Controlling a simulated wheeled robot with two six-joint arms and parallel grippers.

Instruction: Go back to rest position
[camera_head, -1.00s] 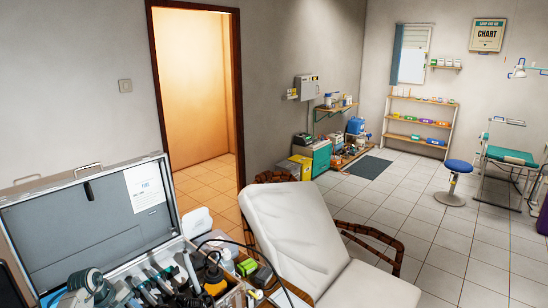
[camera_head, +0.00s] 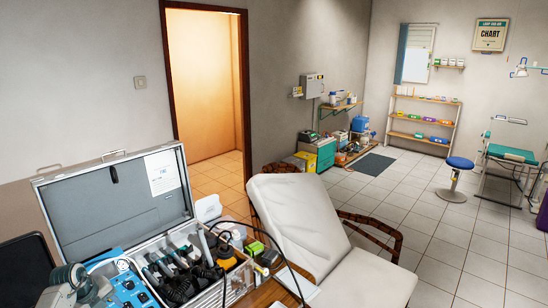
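A grey rounded part with dark and teal bits (camera_head: 72,280) shows at the bottom left, in front of the case's left end. It looks like part of my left arm, but I cannot make out fingertips or anything held. My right gripper is not in view. The open dental case (camera_head: 122,208) stands with its grey lid up. Dark handpieces sit upright in it, beside a blue panel with a round gauge (camera_head: 123,265).
A white reclining dental chair (camera_head: 295,225) with brown woven arms stands right of the case. A dark screen-like panel (camera_head: 25,270) is at the far left. A blue stool (camera_head: 458,170), shelves (camera_head: 423,120) and open tiled floor lie beyond.

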